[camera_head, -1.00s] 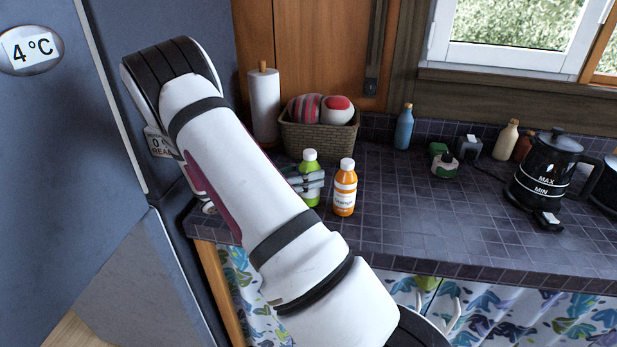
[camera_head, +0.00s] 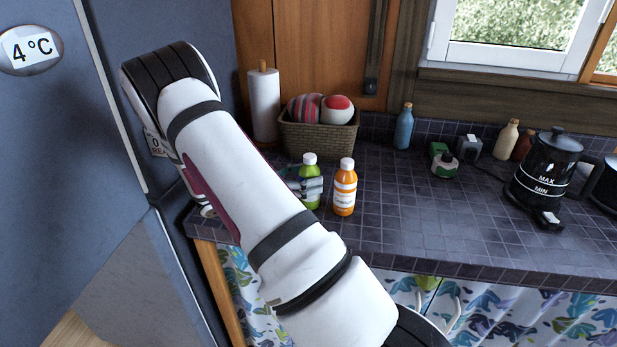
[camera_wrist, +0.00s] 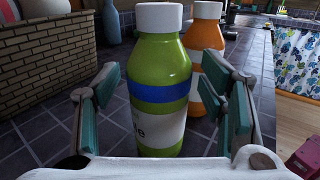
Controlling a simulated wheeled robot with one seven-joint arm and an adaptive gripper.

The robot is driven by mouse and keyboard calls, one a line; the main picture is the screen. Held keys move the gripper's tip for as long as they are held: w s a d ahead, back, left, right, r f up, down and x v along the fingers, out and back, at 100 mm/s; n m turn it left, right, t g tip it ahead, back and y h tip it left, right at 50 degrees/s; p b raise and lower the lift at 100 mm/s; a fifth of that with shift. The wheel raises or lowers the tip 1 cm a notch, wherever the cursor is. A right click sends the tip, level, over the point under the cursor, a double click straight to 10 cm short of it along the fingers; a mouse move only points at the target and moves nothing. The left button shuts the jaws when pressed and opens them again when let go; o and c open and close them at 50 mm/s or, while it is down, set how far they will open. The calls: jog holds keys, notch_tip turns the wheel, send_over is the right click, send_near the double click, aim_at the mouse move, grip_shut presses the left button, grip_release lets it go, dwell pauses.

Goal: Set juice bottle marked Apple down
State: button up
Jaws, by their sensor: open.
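The green juice bottle (camera_wrist: 158,75) has a white cap, a blue band and a label whose visible letter is "e". It stands upright on the dark tiled counter, between the spread fingers of my gripper (camera_wrist: 160,115) in the wrist view. Gaps show on both sides, so the fingers look apart from it. In the head view the green bottle (camera_head: 310,172) is partly hidden by my gripper (camera_head: 313,188). An orange bottle (camera_head: 344,188) with a white cap stands upright just right of it, and it also shows behind it in the wrist view (camera_wrist: 206,55).
A wicker basket (camera_head: 318,138) with balls stands behind the bottles, near a paper towel roll (camera_head: 264,105). A blue bottle (camera_head: 404,128) stands at the back. A black kettle (camera_head: 546,170) is far right. The counter (camera_head: 430,215) is clear right of the orange bottle.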

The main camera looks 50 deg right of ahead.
aim_at(300, 178)
jog(key=b+v, duration=0.1)
jog(key=v, duration=0.4)
jog(key=shift+w+a+f, duration=0.1)
jog(key=shift+w+a, duration=0.3)
jog(key=shift+a, duration=0.4)
jog(key=s+a+r+m+t+y, duration=0.6)
jog(key=s+a, duration=0.4)
jog(key=a, duration=0.2)
jog(key=s+a+r+m+t+y, duration=0.5)
jog(key=s+a+r+y, duration=0.3)
jog(key=s+a+y, duration=0.2)
jog(key=s+a+m, duration=0.1)
jog(key=a, duration=0.1)
jog(key=shift+s+a+r+m+t, duration=0.2)
jog(key=shift+s+a+m+t, duration=0.15)
jog(key=shift+a+m+t, duration=0.05)
jog(key=shift+r+p, duration=0.35)
jog(key=shift+r, duration=0.2)
